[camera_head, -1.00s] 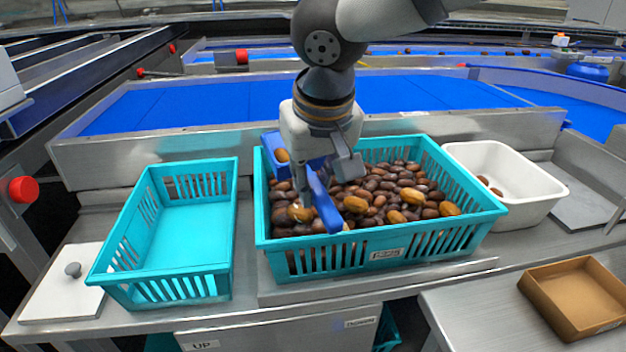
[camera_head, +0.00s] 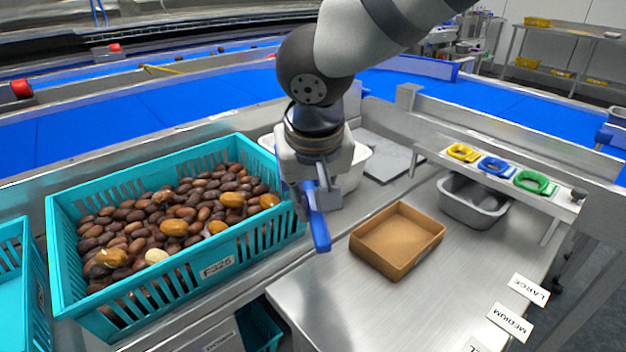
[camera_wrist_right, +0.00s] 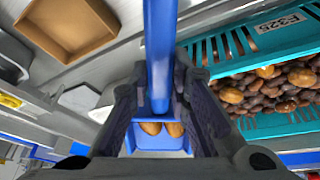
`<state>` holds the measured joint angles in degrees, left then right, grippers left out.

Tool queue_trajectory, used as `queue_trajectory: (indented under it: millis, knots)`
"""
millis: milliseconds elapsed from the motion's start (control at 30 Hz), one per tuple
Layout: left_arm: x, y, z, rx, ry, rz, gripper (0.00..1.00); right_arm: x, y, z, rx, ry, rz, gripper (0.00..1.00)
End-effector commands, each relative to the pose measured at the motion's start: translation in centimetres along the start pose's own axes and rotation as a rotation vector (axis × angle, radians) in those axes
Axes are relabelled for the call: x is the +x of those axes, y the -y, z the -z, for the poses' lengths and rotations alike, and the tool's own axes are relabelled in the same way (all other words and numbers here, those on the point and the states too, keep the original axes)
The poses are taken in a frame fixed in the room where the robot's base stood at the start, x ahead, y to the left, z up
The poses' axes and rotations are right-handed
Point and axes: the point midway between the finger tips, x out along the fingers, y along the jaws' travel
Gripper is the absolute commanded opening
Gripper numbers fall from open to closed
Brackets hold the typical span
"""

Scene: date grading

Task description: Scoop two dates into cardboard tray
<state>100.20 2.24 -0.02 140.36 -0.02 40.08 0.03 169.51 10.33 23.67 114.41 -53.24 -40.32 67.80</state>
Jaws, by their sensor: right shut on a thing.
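My right gripper (camera_head: 318,182) is shut on a blue scoop (camera_head: 319,228) and holds it in the air between the teal crate of dates and the cardboard tray. In the right wrist view, two brown dates (camera_wrist_right: 162,129) lie in the scoop's pan (camera_wrist_right: 158,144). The open brown cardboard tray (camera_head: 398,238) stands empty on the steel table, to the right of the scoop; it also shows in the right wrist view (camera_wrist_right: 68,25). The teal crate (camera_head: 180,284) is at the left, with many dark dates and several lighter ones. My left gripper is not in view.
A white tub (camera_head: 358,166) stands behind my right gripper. A grey bin (camera_head: 472,214) sits behind the tray, near a shelf with yellow, blue and green items. Size label cards (camera_head: 529,290) lie at the front right. Bare steel (camera_head: 345,310) lies in front of the tray.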

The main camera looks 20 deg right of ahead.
Motion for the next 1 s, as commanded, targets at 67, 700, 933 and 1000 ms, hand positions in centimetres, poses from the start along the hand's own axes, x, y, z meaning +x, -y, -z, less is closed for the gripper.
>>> queue_trajectory:
  millis: [67, 700, 933, 1000]
  knots:
    - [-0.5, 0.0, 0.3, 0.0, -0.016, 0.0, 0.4, 0.2, -0.2, -0.7, 0.07, -0.01, -0.03, 0.0]
    - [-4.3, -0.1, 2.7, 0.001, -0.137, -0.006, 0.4, 4.2, -2.9, -5.8, 1.002, -0.058, -0.369, 0.0]
    - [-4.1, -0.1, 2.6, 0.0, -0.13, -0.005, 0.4, 5.5, -2.8, -6.4, 1.033, 0.1, -0.289, 0.0]
    - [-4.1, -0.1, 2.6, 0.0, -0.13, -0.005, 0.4, 5.9, -2.6, -6.5, 1.043, 0.157, -0.257, 0.0]
